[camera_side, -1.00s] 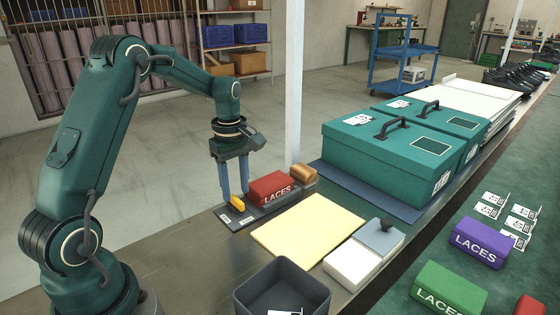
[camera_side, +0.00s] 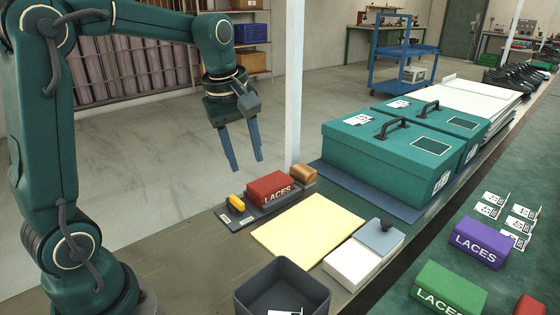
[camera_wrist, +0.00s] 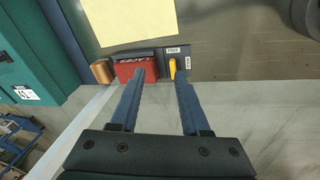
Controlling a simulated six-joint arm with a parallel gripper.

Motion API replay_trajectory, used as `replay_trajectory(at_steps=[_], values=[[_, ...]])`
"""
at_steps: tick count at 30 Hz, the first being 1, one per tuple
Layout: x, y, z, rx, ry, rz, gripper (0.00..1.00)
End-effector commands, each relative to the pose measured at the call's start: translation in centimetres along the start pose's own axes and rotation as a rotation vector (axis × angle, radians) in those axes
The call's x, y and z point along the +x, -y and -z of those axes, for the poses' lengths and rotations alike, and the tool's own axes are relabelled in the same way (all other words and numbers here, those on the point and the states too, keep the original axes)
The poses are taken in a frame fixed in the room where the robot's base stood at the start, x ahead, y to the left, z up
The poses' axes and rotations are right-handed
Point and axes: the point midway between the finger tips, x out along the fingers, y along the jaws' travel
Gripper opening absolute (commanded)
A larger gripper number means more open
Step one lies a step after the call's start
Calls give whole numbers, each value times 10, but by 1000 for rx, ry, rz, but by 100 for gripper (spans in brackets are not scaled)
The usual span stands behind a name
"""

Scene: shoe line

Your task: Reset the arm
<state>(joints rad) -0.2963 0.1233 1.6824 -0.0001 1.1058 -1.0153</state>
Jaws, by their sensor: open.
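My gripper (camera_side: 243,165) is open and empty, raised in the air above and behind the dark tray. Its two blue fingers point down and stand apart. In the wrist view my gripper (camera_wrist: 158,78) also shows open, with nothing between the fingers.
Teal boxes (camera_side: 395,150) and a white post (camera_side: 294,80) stand close by.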

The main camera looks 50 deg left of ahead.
Motion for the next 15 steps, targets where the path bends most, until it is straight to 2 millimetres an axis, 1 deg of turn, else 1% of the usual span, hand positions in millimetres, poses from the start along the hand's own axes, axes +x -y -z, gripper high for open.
replay_trajectory(at_steps=[1,3,6,10,12,15], values=[[-13,3,-13,69,-13,-35,46],[-26,10,-29,171,-28,-74,46],[-41,24,-51,329,-52,-128,46],[-51,46,-77,552,-88,-191,46],[-52,59,-89,676,-110,-220,46],[-49,77,-103,851,-140,-251,46]])
